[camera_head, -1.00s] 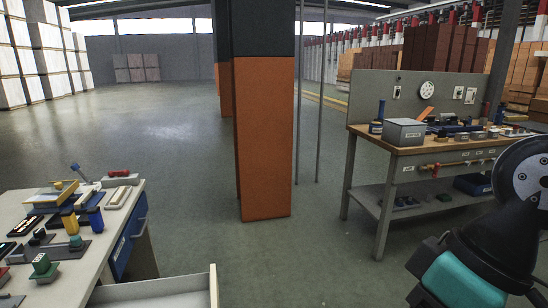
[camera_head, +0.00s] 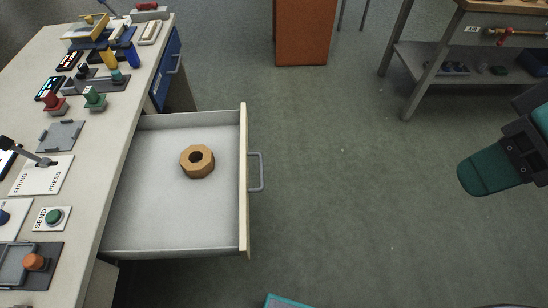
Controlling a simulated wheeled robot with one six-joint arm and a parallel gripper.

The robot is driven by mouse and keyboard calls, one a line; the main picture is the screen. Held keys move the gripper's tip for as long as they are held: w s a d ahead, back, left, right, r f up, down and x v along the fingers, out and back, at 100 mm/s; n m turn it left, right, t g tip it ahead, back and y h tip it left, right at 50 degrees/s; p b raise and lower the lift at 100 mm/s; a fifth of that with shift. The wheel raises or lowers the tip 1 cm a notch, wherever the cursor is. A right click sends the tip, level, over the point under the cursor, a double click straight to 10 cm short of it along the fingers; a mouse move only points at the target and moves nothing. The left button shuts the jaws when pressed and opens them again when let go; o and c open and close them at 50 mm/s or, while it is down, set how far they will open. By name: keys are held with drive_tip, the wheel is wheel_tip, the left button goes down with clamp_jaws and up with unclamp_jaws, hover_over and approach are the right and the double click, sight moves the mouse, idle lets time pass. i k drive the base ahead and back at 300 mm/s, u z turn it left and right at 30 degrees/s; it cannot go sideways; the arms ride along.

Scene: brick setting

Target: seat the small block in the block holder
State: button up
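A small tan-brown eight-sided block (camera_head: 209,168) with a round dark hole lies flat on the floor of an open drawer (camera_head: 140,215). The drawer sticks out from the left workbench. A grey square plate with small raised corners (camera_head: 61,136) lies on the bench top and looks like the block holder, with nothing on it. I cannot be sure that it is the holder. Only a teal and black part of my arm shows at the right edge, far from the drawer. My gripper itself is not in view.
The drawer's handle (camera_head: 256,172) points right. The bench (camera_head: 105,150) bears a lever on a white plate (camera_head: 45,174), a green SEND button (camera_head: 54,217), an orange knob (camera_head: 35,262) and several stamps and tools. A second workbench (camera_head: 463,52) stands top right. Open floor (camera_head: 340,190) lies between.

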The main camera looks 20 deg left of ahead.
sight(62, 136)
drive_tip(key=z, duration=0.3)
drive_tip(key=i, duration=1.75)
drive_tip(key=u, duration=3)
